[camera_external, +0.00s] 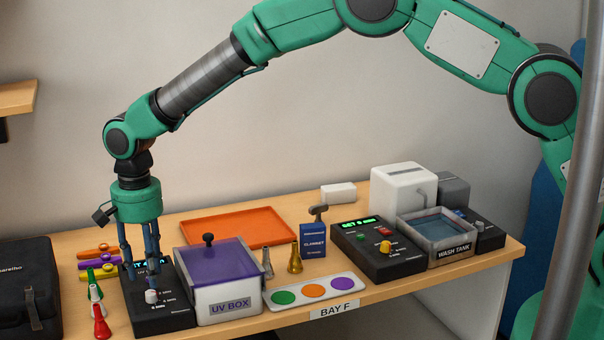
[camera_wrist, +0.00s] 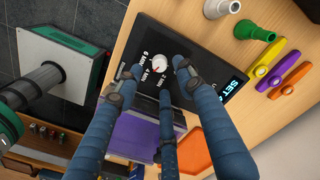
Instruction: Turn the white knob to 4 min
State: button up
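The white knob (camera_external: 151,296) is on the top of a black control box (camera_external: 165,318) at the left front of the table. The wrist view shows the knob (camera_wrist: 182,63) with a small red mark and printed labels beside it, including 6 MIN, 4 MIN and 2 MIN. I cannot tell which label the mark points to. My gripper (camera_external: 141,272) hangs pointing down over the box, close to the knob. Its fingers (camera_wrist: 156,82) are spread apart with nothing held between them.
The UV box (camera_external: 225,303) with a purple lid stands just right of the control box. White, green and red cone-shaped pieces (camera_external: 99,318) and coloured kazoos (camera_external: 98,265) lie close on the left. A second black box (camera_external: 378,250) with a yellow knob is farther right.

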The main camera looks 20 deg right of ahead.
aim_at(151, 292)
notch_tip(151, 292, up, 7)
dwell(0.4)
jog(key=shift+r, duration=0.1)
jog(key=shift+r, duration=0.1)
dwell(0.3)
